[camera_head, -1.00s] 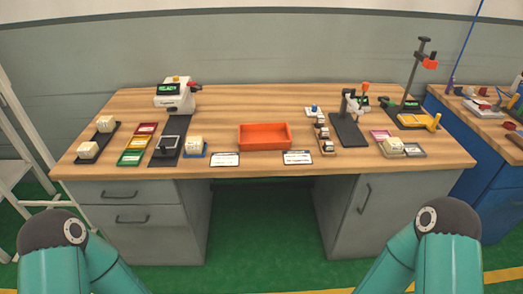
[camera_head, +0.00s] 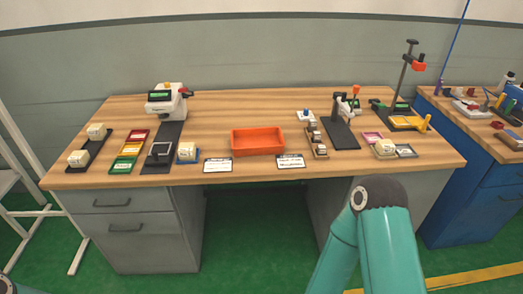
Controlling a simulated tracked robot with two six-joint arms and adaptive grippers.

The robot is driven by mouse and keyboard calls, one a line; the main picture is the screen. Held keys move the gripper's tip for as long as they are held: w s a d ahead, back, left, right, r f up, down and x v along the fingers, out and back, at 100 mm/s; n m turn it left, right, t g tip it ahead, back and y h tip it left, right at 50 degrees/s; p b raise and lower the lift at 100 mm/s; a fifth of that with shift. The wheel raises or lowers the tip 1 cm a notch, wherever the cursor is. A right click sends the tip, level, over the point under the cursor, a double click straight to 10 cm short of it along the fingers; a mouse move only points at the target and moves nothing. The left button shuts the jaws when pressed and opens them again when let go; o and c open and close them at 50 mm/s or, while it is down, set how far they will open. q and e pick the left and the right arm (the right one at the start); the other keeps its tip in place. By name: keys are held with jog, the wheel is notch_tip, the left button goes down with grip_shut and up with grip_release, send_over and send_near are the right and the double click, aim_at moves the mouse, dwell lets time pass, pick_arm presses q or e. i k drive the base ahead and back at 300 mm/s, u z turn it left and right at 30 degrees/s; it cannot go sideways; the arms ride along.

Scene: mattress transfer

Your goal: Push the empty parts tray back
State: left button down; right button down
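The empty parts tray (camera_head: 258,149) is an orange open box near the middle of the wooden workbench (camera_head: 235,110), a little back from its front edge. Nothing shows inside it. Neither gripper is in view. My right arm shows at the bottom right, with its teal link and dark joint in front of the bench. Only a small bit of my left arm shows at the bottom left corner. Nothing of mine touches the tray.
Two white label cards (camera_head: 218,165) lie in front of the tray. A black strip with a white device (camera_head: 166,101) stands left. Small parts on a wooden holder (camera_head: 318,145) and a black stand (camera_head: 341,133) are close on the right. Bare wood lies behind the tray.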

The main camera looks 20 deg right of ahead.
aim_at(250, 142)
jog(key=u, duration=0.05)
jog(key=i, duration=1)
jog(key=z, duration=0.05)
